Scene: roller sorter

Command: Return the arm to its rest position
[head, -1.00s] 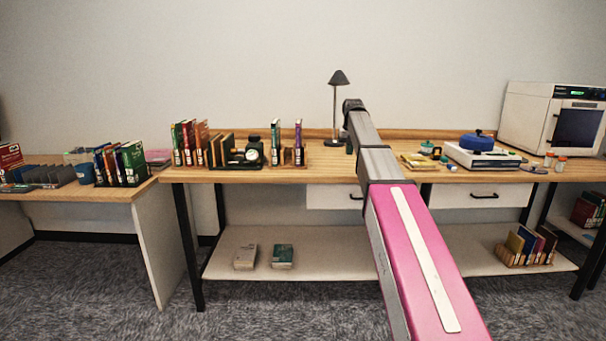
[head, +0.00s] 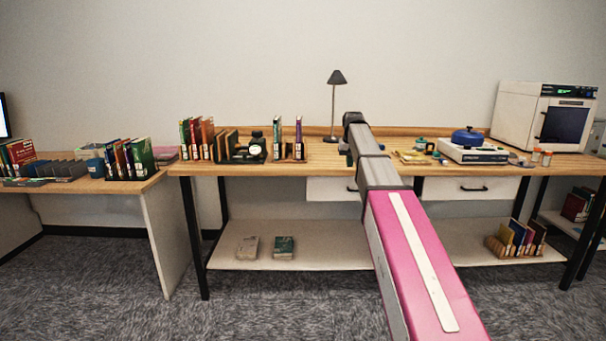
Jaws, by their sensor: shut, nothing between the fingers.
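My arm (head: 410,250) reaches up from the bottom right of the head view, with a pink link nearest and grey links beyond it. Its dark far joint (head: 353,118) appears in front of the back edge of the main table (head: 330,170). My gripper does not show; the arm's own links hide whatever lies beyond that joint. No object of the task shows apart from the arm.
Books (head: 198,138) stand left on the main table, with a lamp (head: 336,90) behind. At right are a scale with a blue pot (head: 467,137) and a white oven (head: 543,116). A side table (head: 95,185) stands left. Carpet (head: 270,310) in front is clear.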

